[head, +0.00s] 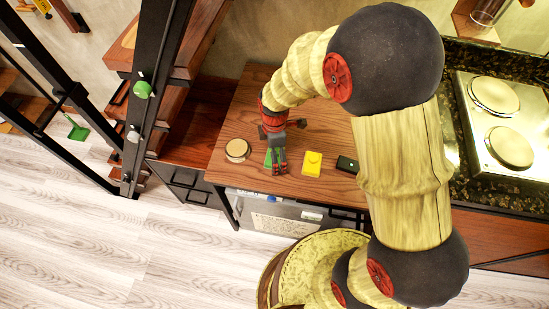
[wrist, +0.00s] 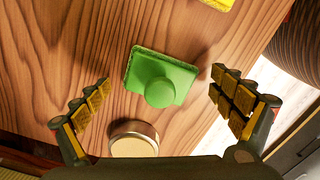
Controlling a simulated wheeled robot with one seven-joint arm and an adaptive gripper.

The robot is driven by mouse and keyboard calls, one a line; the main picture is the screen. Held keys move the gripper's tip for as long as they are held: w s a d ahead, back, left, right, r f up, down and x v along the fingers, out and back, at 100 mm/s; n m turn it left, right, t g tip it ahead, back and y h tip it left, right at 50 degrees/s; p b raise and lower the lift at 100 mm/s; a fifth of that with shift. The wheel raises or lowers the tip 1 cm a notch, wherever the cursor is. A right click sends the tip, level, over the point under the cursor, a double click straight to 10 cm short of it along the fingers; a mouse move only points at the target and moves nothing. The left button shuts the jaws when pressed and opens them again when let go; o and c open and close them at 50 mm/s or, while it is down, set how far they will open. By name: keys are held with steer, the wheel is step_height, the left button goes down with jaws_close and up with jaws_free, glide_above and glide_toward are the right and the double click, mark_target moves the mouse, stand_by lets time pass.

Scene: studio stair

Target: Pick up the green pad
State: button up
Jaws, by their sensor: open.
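The green pad (wrist: 143,72) lies on the wooden table in the wrist view. It is a flat square with a round knob (wrist: 160,92) on top. In the head view the pad (head: 268,159) is partly hidden behind my gripper (head: 278,168). My gripper also shows in the wrist view (wrist: 160,92), where its two fingers are spread wide on either side of the pad. Nothing is between the fingers except the view of the pad below. I cannot tell exactly how high the fingertips are above it.
A round, pale-topped tin (head: 237,150) stands left of the pad. A yellow block (head: 312,163) and a dark block (head: 347,164) lie to the right on the wooden table (head: 240,112). A hob (head: 500,120) is at the far right. A black-framed stair stands left.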

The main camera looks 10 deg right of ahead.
steer(key=c, duration=0.3)
steer(key=c, duration=0.8)
